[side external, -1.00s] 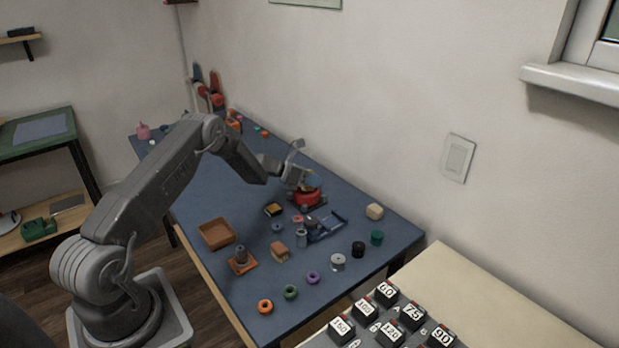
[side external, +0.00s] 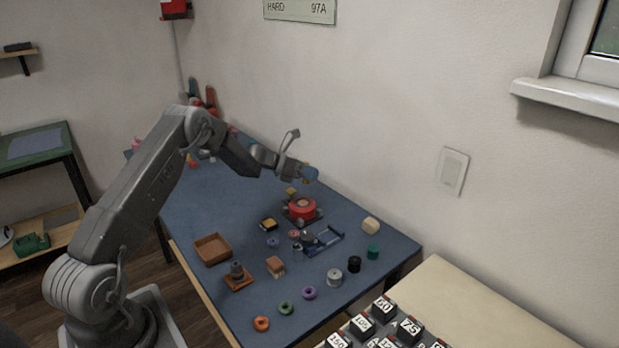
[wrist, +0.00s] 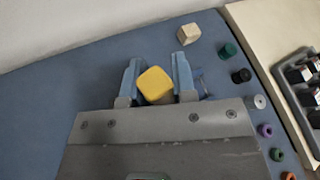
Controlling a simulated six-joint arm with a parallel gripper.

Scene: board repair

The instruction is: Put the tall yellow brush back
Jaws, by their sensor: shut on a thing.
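My gripper (side external: 309,174) is raised above the far side of the blue table. Its blue fingers are shut on a yellow piece with a rounded square end, which fits the tall yellow brush (wrist: 155,84). In the wrist view the brush sits between the two fingers, seen end-on, so its length is hidden. In the side view only a small yellowish part of it shows under the fingertips. A round red holder (side external: 301,210) on a dark base stands on the table below my gripper. A small yellow piece (side external: 291,192) shows just behind it.
A blue frame (side external: 325,241), a cream block (side external: 370,225), a brown tray (side external: 212,250) and a post on an orange base (side external: 238,276) stand on the table. Several spools and rings lie near the front. The wall runs along the back edge.

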